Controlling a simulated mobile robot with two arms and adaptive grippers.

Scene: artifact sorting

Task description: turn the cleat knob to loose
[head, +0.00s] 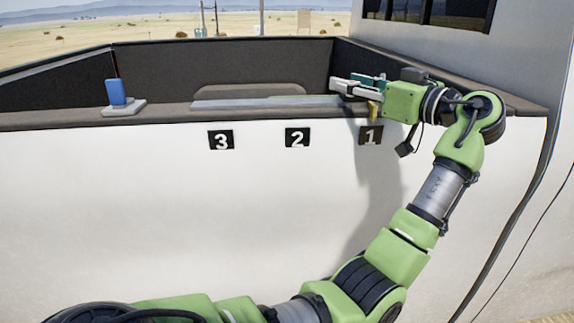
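My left gripper (352,87) is above the ledge over the number 1 plate, with its fingers pointing left. I cannot tell whether the fingers are open or shut, or whether they touch anything. A small yellow piece (374,109) shows just below the gripper at the ledge edge, partly hidden. I cannot tell whether it is the cleat knob, and no other knob is clear. A teal part shows at the fingers; I cannot tell what it belongs to. My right gripper is not in view.
A long grey strip (235,104) lies along the ledge (60,119). A blue block (116,92) stands on a grey base (124,108) at the left. Plates 3 (221,139), 2 (297,137) and 1 (370,135) mark the white wall (180,210). A dark back panel rises behind.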

